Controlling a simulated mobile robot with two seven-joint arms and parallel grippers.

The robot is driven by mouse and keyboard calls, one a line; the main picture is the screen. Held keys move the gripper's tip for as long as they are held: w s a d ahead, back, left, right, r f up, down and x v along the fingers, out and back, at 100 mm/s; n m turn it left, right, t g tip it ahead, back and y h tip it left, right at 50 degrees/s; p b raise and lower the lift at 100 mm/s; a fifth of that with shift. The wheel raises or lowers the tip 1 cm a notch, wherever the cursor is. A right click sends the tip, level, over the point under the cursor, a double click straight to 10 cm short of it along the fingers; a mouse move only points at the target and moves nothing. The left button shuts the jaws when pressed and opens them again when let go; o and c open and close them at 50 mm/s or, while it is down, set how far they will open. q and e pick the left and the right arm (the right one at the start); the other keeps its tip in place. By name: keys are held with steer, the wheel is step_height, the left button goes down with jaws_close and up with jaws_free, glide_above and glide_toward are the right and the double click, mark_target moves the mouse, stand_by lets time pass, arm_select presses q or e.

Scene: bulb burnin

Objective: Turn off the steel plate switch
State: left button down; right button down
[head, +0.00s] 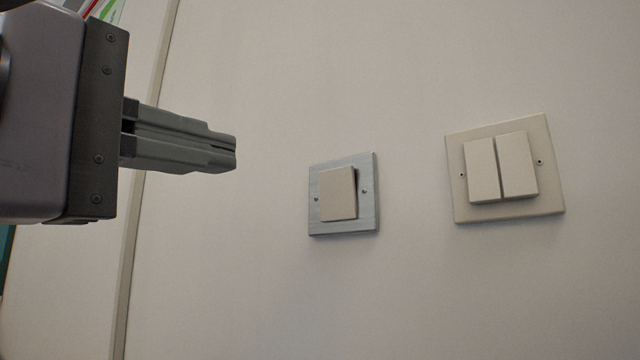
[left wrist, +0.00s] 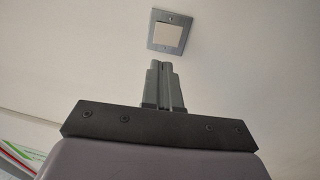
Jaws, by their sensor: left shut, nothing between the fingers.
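The steel plate switch (head: 344,222) is on the white wall in the middle of the head view. It has a brushed grey metal plate, a screw on each side and one beige rocker (head: 338,194). The rocker sits tilted, with its top right edge standing out from the plate. The switch also shows at the top of the left wrist view (left wrist: 168,46). My left gripper (head: 235,152) is shut and empty, to the left of the switch and apart from it. Its fingers also show in the left wrist view (left wrist: 162,66), pointing toward the switch. My right gripper is out of view.
A beige double switch (head: 552,205) with two rockers is on the wall to the right of the steel plate. A vertical strip (head: 140,200) runs down the wall at the left. The wall around the switches is bare.

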mark_target(337, 179)
arm_select(q)
steer(key=shift+w, duration=0.1)
